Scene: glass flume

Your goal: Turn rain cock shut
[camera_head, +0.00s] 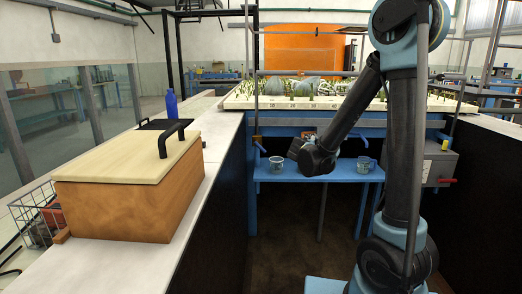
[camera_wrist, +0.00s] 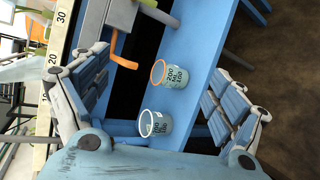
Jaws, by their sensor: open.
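I cannot tell for sure which fitting is the rain cock. A grey box (camera_head: 432,163) at the right has a red lever (camera_head: 446,180). The wrist view shows an orange lever (camera_wrist: 118,48) on a grey body (camera_wrist: 112,16). My gripper (camera_head: 313,160) hangs before the blue shelf, apart from all of these. In the wrist view its padded fingers (camera_wrist: 155,85) are spread wide with nothing held.
Two marked cups stand on the blue shelf (camera_head: 320,173): one at the left (camera_head: 277,164), one at the right (camera_head: 363,166). A planted tray (camera_head: 300,101) lies above. A wooden box (camera_head: 128,190) and blue bottle (camera_head: 171,103) occupy the left counter. Floor below the shelf is clear.

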